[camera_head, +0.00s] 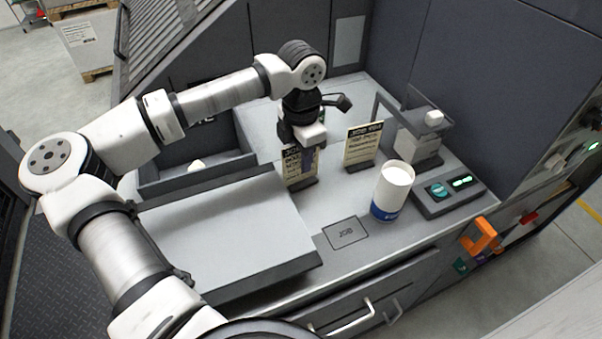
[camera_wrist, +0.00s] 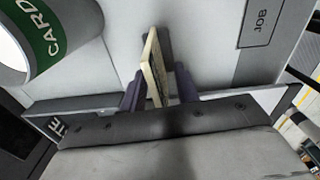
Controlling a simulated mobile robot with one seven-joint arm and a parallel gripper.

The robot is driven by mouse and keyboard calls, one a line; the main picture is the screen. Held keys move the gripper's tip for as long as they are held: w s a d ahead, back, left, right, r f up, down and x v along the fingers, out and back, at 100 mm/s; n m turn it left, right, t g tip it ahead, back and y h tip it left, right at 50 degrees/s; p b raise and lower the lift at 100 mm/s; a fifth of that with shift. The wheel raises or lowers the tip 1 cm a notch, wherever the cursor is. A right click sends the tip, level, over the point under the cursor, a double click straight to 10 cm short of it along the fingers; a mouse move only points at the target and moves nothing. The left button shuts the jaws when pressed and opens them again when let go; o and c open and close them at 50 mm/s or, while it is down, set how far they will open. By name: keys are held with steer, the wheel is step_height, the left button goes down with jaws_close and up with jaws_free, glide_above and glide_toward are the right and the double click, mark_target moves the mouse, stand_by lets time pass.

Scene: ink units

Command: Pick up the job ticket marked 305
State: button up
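A cream job ticket (camera_head: 293,168) stands upright in a small dark holder on the grey worktop. My gripper (camera_head: 302,158) points down over it and partly covers it; its number cannot be read. In the wrist view the ticket (camera_wrist: 154,72) shows nearly edge-on between the two purple-grey fingers of my gripper (camera_wrist: 160,85). The fingers stand apart, with a gap visible on the right side of the ticket. A second job ticket (camera_head: 362,146) stands in its own holder to the right; its number is too small to read surely.
A white tub with a blue label (camera_head: 392,190) stands right of the tickets, near a control box (camera_head: 448,192). A plate marked JOB (camera_head: 345,233) lies at the front. A grey raised panel (camera_head: 225,235) is left. A green-labelled CARD container (camera_wrist: 45,35) shows in the wrist view.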

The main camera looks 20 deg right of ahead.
steer(key=shift+f, duration=0.15)
steer(key=shift+c, duration=0.4)
jaws_close()
